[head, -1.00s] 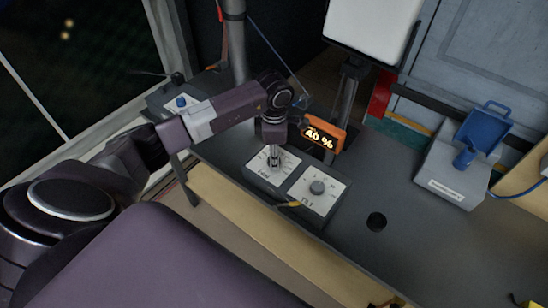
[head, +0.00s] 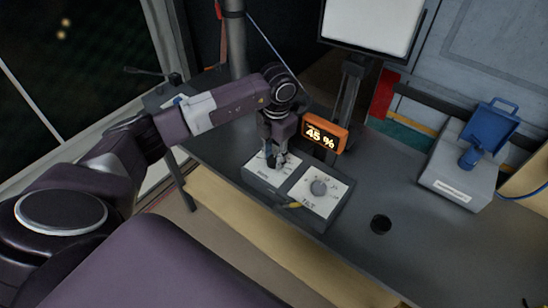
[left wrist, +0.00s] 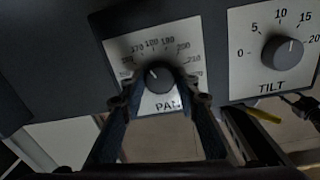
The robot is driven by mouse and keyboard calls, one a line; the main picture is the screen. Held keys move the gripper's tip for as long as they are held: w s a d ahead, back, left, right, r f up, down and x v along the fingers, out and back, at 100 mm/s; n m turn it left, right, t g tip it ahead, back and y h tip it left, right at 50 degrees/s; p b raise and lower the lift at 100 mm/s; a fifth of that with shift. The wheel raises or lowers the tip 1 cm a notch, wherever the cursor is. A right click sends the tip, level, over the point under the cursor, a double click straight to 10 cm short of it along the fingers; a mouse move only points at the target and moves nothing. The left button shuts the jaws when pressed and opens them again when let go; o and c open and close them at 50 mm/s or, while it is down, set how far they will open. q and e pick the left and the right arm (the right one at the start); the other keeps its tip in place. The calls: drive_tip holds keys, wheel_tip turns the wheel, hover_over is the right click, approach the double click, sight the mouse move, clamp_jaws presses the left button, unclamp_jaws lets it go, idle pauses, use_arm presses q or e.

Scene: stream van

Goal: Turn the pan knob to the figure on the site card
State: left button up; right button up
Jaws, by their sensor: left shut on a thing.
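The pan knob (left wrist: 158,76) is a small dark round knob on a white dial plate (left wrist: 190,48) marked PAN, with figures around it. My left gripper (left wrist: 158,88) is shut on it, one finger on each side, seen in the left wrist view. In the head view my left gripper (head: 276,162) comes down from above and hides most of the knob. The orange display (head: 324,134) behind it reads 45 %. A white panel (head: 372,22) stands at the back, and no writing shows on it. I do not see a readable site card. My right gripper is not in view.
The tilt knob (head: 319,187) stands right of the pan dial on its own plate, with a yellow tag below.

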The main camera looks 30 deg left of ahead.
use_arm(q)
drive_tip(key=shift+r, duration=0.1)
idle(0.4)
drive_tip(key=o, duration=1.2)
drive_tip(key=shift+c, duration=0.2)
wheel_tip(320, 180, up, 12)
drive_tip(key=shift+d, duration=0.3)
